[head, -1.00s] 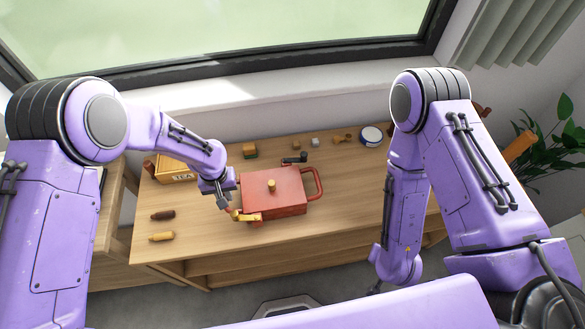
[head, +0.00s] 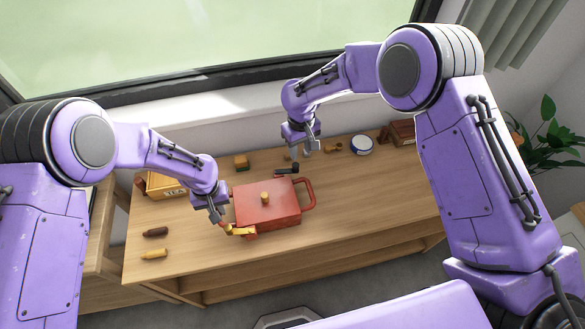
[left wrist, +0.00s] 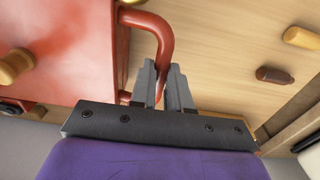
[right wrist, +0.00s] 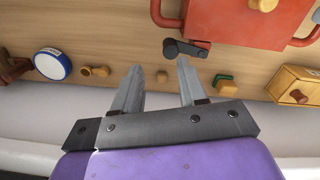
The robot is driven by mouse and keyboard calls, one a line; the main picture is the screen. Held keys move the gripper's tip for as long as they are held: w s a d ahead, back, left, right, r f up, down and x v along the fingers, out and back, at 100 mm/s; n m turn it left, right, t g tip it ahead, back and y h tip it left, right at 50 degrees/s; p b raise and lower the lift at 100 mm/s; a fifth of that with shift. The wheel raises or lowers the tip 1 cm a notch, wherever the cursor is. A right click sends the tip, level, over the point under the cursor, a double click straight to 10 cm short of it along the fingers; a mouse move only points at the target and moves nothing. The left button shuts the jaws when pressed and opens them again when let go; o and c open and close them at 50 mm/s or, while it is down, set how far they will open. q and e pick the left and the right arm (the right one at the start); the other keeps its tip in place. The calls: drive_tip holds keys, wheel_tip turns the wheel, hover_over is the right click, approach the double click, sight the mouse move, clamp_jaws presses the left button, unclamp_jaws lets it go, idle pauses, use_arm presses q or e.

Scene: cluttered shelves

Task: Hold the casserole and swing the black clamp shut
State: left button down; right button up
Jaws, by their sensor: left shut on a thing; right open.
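The red casserole (head: 255,212) sits on the table with its lid on and a tan knob (head: 265,197) on top. My left gripper (head: 218,217) is shut on its left handle, seen clearly in the left wrist view (left wrist: 165,42). The black clamp (head: 287,169) is at the casserole's back side, its arm standing out beyond the rim; it also shows in the right wrist view (right wrist: 184,48).
At the back stand a green-and-orange block (head: 241,162), a small wooden piece (head: 333,147) and a blue-white round tin (head: 361,145). Two bottle-like items (head: 155,232) lie front left. The table right of the casserole is clear.

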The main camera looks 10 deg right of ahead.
sight(296, 164)
drive_tip(key=shift+s+a+r+n, duration=0.1)
drive_tip(key=shift+a+r+n, duration=0.25)
drive_tip(key=shift+a, duration=0.25)
drive_tip(key=shift+a+f, duration=0.1)
drive_tip(key=shift+f, duration=0.05)
wheel_tip(296, 164, down, 7)
drive_tip(key=shift+r, duration=0.2)
clamp_jaws()
